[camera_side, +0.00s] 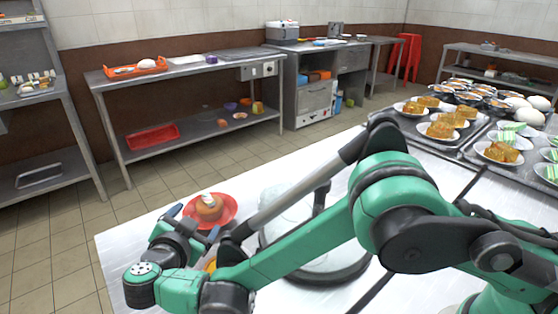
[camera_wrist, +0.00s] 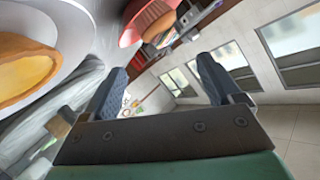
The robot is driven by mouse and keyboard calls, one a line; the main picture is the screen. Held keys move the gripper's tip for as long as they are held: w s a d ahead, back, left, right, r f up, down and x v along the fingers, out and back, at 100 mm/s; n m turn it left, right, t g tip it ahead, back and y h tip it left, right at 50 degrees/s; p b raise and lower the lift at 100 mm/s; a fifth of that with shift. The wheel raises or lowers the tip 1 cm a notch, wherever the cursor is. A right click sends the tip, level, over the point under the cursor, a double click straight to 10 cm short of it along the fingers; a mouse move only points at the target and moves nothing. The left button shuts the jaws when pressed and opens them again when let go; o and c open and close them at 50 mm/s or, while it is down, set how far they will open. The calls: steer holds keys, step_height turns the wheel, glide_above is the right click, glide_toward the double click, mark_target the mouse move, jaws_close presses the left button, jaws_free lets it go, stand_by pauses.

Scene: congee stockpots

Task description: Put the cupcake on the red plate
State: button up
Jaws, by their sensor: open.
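The cupcake (camera_side: 209,211), brown with a pale top, stands upright on the red plate (camera_side: 230,205) near the far left part of the white table. My gripper (camera_side: 193,221) is just in front of the plate, its two blue-grey fingers spread apart with nothing between them. In the wrist view the open gripper (camera_wrist: 162,65) shows empty. The tilted view has part of the red plate (camera_wrist: 130,32) and the orange-brown cupcake (camera_wrist: 152,18) at the top, beyond the fingers. My gripper partly hides the plate's near side in the side view.
An orange item (camera_wrist: 22,72) in a white dish lies at the wrist view's left. A large glass-like lid or pot (camera_side: 290,225) stands right of the plate, partly behind my arm. Trays with several plated cakes (camera_side: 500,152) are at the right. The table's left edge is close.

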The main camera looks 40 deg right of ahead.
steer(key=shift+s+a+r, duration=0.2)
steer(key=shift+s+a, duration=0.15)
steer(key=shift+s+d+r, duration=0.1)
steer(key=shift+r, duration=0.1)
steer(key=s+d+r+n+g+y, duration=0.1)
steer(key=d+r+n+g+y, duration=0.1)
steer(key=d+r+n, duration=0.35)
steer(key=s+d+r+n+g+y, duration=0.2)
steer(key=d, duration=0.6)
steer(key=s+d+n+y, duration=0.1)
steer(key=s+d+n, duration=0.1)
steer(key=s, duration=0.1)
steer(key=s+d+n+y, duration=0.2)
steer(key=s, duration=0.2)
steer(key=s+d+n+y, duration=0.2)
steer(key=s, duration=0.2)
steer(key=shift+s, duration=0.1)
steer(key=shift+s+d+f+n+t+y, duration=0.1)
steer(key=shift+s+f+n+t+y, duration=0.1)
steer(key=shift+s+n+t+y, duration=0.2)
